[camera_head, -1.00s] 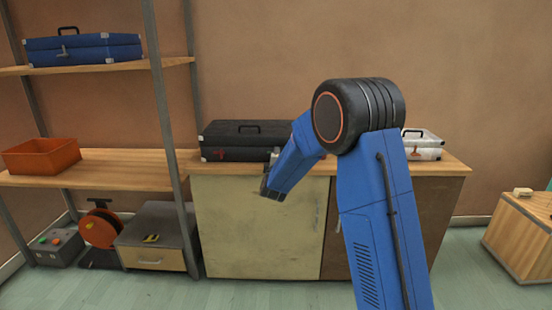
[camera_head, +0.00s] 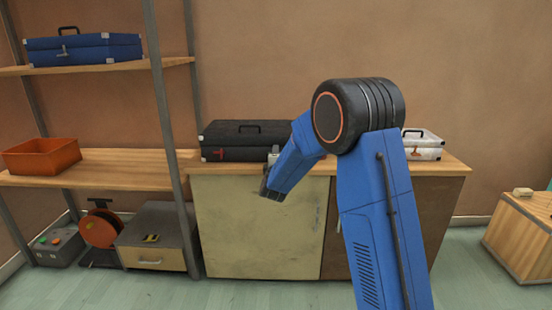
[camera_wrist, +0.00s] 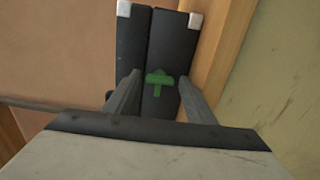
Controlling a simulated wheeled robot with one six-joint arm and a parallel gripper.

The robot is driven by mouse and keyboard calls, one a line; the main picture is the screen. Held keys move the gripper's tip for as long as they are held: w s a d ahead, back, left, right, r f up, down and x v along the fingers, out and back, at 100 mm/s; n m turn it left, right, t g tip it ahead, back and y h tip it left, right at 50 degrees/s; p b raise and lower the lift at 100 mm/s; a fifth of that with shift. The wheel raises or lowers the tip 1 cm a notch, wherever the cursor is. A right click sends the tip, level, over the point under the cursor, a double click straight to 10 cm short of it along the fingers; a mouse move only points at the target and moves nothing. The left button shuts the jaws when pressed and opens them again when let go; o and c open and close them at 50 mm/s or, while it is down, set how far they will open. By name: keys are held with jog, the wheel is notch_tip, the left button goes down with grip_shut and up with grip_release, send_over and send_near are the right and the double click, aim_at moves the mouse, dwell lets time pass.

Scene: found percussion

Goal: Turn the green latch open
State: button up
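The green latch (camera_wrist: 158,82) is a small T-shaped piece on the front of the black case. The black case (camera_head: 245,132) lies on the cabinet top in the head view, and it also shows in the wrist view (camera_wrist: 131,45). My gripper (camera_wrist: 160,82) is open, with one finger on each side of the latch and visible gaps between. In the head view my gripper (camera_head: 273,156) is at the case's right front, and the green latch cannot be made out there. Whether the fingers touch the case is unclear.
A red latch (camera_head: 216,154) sits on the left of the same case. A white case (camera_head: 424,147) stands at the right of the cabinet top (camera_head: 440,168). A shelf post (camera_head: 165,110) rises left of the case. A blue case (camera_head: 85,50) and orange bin (camera_head: 42,156) are on the shelves.

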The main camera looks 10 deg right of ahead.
jog(key=shift+s, duration=0.1)
jog(key=v, duration=1.7)
jog(key=shift+s+r, duration=0.1)
jog(key=shift+s, duration=0.05)
jog(key=s+r+m+g+y, duration=0.3)
jog(key=s+m+g+y, duration=0.3)
jog(key=s, duration=1)
jog(key=s+d+f+m+g, duration=0.1)
jog(key=s+d+m+g, duration=0.1)
jog(key=s, duration=0.8)
jog(key=s+d+f+m+g+h, duration=0.1)
jog(key=s+d+m+g, duration=0.1)
jog(key=s, duration=0.8)
jog(key=s+d+f+m+g, duration=0.2)
jog(key=s+d+m, duration=0.2)
jog(key=s, duration=0.6)
jog(key=shift+s+m+g, duration=0.3)
jog(key=shift+s+m, duration=0.05)
jog(key=shift+m, duration=0.25)
